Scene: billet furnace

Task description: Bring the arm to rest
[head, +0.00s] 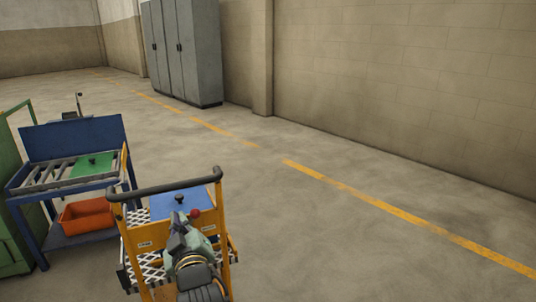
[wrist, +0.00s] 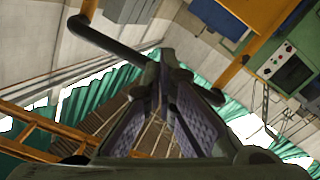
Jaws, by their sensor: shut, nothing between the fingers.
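My gripper (head: 178,222) is at the front of the head view, in front of the black-handled orange trolley (head: 134,243). From that view I cannot tell how far its tip is from the trolley. In the wrist view my gripper (wrist: 167,62) has its two fingers drawn together at the tips, with nothing between them. The trolley's black handle (wrist: 107,42) shows beyond the fingers there. My arm comes up from the bottom of the head view and hides part of the trolley.
The trolley bears a blue plate (head: 180,203) with a black knob and a red knob (head: 194,212). To its left stands a blue bench (head: 72,133) with a green plate (head: 92,166) and an orange bin (head: 86,217). Grey cabinets (head: 182,50) stand behind. Floor on the right is clear.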

